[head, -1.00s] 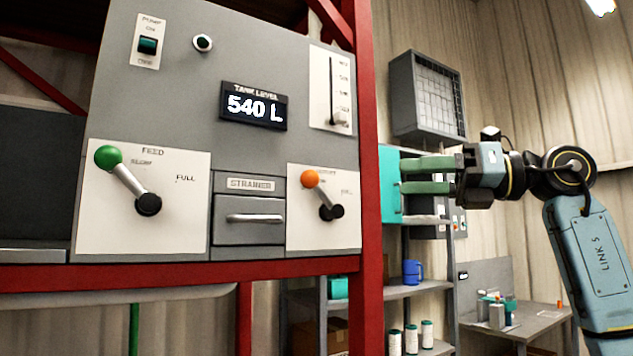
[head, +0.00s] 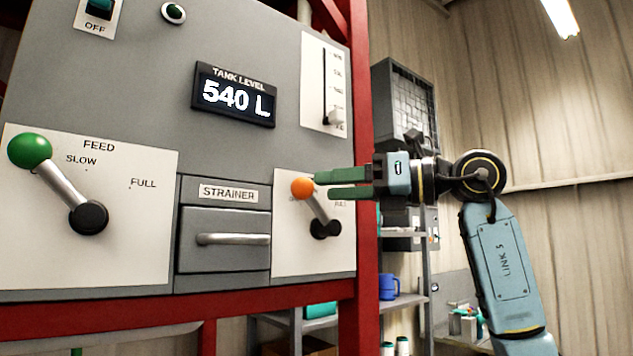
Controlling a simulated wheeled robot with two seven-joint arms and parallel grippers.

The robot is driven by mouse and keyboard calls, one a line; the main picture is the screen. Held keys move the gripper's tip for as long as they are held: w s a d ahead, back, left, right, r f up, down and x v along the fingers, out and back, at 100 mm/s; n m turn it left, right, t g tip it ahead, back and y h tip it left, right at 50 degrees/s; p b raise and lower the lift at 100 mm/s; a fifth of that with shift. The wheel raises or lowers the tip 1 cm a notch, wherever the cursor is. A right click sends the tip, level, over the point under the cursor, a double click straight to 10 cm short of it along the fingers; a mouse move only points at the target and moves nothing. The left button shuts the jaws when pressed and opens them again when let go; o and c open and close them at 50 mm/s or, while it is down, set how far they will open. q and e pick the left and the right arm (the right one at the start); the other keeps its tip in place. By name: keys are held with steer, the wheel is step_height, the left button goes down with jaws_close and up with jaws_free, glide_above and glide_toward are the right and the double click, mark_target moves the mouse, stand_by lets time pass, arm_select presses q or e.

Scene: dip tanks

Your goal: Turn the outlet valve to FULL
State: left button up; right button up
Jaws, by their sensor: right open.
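The outlet valve is a lever with an orange knob (head: 302,188) on a white plate at the panel's lower right. Its lever tilts up and left from a black hub (head: 325,229). My left gripper is not in view.
A green-knobbed FEED lever (head: 30,150) is on the left plate. The strainer drawer (head: 226,240) sits between the plates. A slider (head: 335,117) is above the outlet plate. A red frame post (head: 364,270) stands right of the panel. The display (head: 234,95) reads 540 L.

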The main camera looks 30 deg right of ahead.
mark_target(313, 207)
steer(key=x, duration=0.3)
steer(key=shift+w+a+p, duration=0.25)
steer(key=shift+p, duration=0.05)
steer(key=shift+c, duration=0.7)
jaws_close()
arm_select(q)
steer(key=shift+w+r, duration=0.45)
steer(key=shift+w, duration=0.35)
arm_select(e)
steer(key=shift+w, duration=0.1)
